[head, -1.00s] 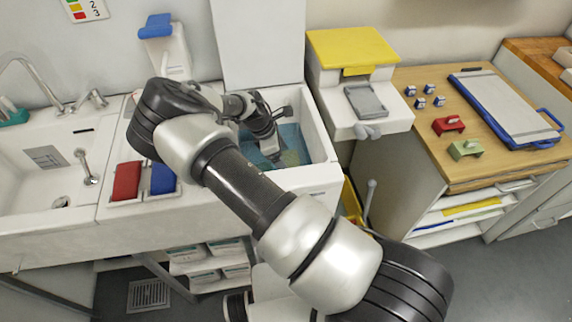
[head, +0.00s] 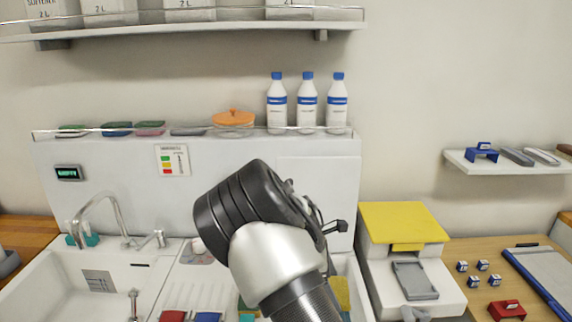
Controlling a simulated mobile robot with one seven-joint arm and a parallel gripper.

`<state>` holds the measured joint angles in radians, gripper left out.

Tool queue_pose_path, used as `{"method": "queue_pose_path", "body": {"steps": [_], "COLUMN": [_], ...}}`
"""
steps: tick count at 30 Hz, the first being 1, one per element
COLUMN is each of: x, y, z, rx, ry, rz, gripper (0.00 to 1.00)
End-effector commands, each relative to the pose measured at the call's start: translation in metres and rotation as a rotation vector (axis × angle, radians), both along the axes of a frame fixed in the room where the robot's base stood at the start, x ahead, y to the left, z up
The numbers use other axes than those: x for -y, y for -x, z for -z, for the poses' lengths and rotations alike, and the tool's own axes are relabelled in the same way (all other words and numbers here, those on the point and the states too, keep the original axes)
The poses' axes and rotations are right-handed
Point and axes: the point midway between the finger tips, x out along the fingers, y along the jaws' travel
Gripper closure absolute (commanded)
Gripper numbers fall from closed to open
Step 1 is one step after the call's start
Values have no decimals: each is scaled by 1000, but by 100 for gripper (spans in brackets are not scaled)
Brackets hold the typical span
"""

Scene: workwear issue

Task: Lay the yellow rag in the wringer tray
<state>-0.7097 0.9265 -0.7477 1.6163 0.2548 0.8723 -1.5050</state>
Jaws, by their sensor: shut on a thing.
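My gripper (head: 338,227) is mostly hidden behind my own arm in the head view; only a dark part of it shows at the right of the wrist, and its fingertips are out of sight. A yellow cloth-like patch, apparently the yellow rag (head: 341,292), shows just right of my forearm, below the gripper, over the basin. The contact between fingers and rag is hidden. A white unit with a yellow lid (head: 403,222) stands right of the basin, with a grey tray-like plate (head: 415,281) on its front. I cannot tell whether this plate is the wringer tray.
A sink (head: 60,290) with a tap lies at the left. Red (head: 172,316) and blue (head: 208,317) pads lie between sink and arm. Several bottles and an orange-lidded dish (head: 233,119) stand on the ledge behind. A wooden worktop with a clipboard (head: 545,275) is at the right.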

Motion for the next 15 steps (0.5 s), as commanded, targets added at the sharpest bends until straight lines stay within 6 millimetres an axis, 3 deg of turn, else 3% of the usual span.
{"method": "queue_pose_path", "body": {"steps": [1, 3, 8, 15], "x": [0, 3, 9, 17], "y": [-1, 7, 24, 62], "z": [-19, -11, -16, -33], "rx": [3, -1, -1, -3], "ry": [-3, 0, -1, -5], "rz": [0, 88, 324, 863], "gripper": [39, 39, 39, 39]}}
